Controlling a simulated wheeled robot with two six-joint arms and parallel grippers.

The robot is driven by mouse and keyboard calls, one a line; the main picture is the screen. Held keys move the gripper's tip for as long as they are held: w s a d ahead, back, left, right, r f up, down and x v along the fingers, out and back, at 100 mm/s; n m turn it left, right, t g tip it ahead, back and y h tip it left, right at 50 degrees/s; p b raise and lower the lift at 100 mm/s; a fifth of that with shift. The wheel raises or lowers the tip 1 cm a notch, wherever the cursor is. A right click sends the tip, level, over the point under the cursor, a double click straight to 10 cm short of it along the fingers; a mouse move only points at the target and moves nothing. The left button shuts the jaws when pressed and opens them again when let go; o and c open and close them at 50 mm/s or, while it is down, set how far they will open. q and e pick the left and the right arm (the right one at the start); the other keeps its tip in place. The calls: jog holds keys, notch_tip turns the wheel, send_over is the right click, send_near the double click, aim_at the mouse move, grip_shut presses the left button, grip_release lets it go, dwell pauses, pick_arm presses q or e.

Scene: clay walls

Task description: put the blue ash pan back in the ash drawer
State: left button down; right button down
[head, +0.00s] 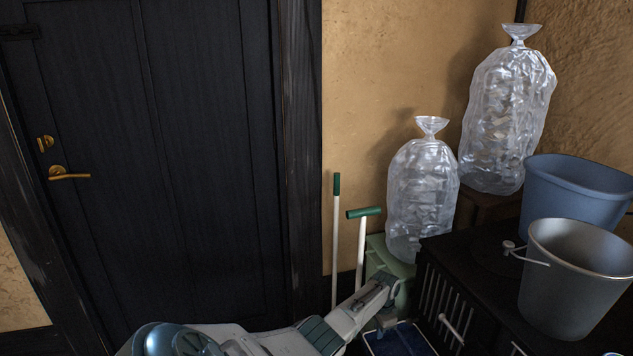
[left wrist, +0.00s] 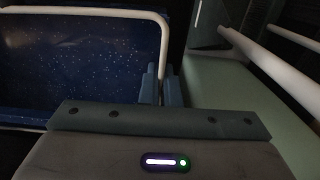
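The blue ash pan (head: 405,342) is a speckled dark blue tray with a pale rim, low at the bottom edge of the head view and partly cut off. It fills the upper left of the left wrist view (left wrist: 75,60). My left gripper (left wrist: 158,84) has its fingers close together at the right end of the pale rim, one on each side, and appears shut on it. The black stove (head: 470,262) stands right of the pan; I cannot make out the ash drawer. My right gripper is out of view.
A grey bucket (head: 570,290) and a blue tub (head: 575,190) stand at the right. Two pale poles with green grips (head: 336,230) lean near the dark door (head: 160,160).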

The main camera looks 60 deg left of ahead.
aim_at(378, 341)
pick_arm(q)
jog(key=shift+r, duration=0.1)
jog(key=shift+w+r, duration=0.1)
jog(key=shift+f, duration=0.2)
jog(key=shift+f+b, duration=2.1)
jog(key=shift+f, duration=0.45)
jog(key=shift+r, duration=0.1)
jog(key=c, duration=1.6)
grip_release()
